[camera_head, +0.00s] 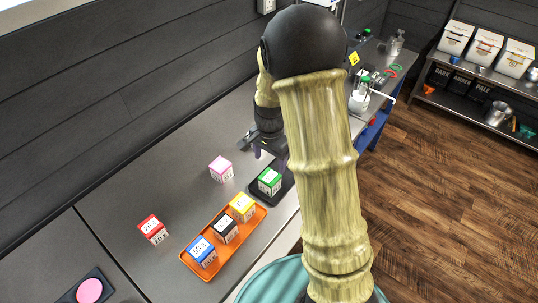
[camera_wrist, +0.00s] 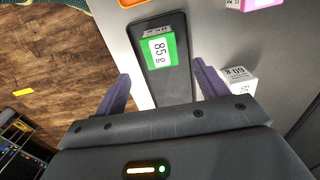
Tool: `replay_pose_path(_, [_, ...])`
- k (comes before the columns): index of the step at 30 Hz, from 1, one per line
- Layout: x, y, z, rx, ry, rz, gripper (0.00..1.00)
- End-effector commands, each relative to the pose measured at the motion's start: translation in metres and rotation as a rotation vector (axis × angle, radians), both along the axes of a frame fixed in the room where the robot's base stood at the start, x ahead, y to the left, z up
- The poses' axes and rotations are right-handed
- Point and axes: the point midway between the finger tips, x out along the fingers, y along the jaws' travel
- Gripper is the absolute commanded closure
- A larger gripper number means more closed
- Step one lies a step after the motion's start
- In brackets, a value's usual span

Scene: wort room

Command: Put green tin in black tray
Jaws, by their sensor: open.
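The green tin (camera_head: 269,180) stands in the small black tray (camera_head: 284,190) on the grey counter, beside the orange tray. In the wrist view the green tin (camera_wrist: 159,52) sits in the upper part of the black tray (camera_wrist: 178,89), its top label reading 85 g. My gripper (camera_wrist: 161,82) is open and empty; its two purple fingers are spread, one on each side of the black tray in that view, apart from the tin. In the head view my gripper (camera_head: 268,150) is just behind the tin, partly hidden by my arm.
An orange tray (camera_head: 187,259) holds blue, black and yellow tins. A pink tin (camera_head: 221,169) and a red tin (camera_head: 153,229) stand on the counter. A white tin (camera_wrist: 238,80) is close to the right finger in the wrist view.

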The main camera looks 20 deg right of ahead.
Motion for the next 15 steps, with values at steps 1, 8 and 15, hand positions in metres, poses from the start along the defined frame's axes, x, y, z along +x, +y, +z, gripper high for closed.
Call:
replay_pose_path(1, [0.001,0.000,0.007,0.000,-0.005,0.000,0.28])
replay_pose_path(8, [0.000,0.000,0.024,-0.001,-0.001,-0.001,0.28])
replay_pose_path(15, [0.000,0.000,0.025,-0.001,0.001,-0.001,0.28])
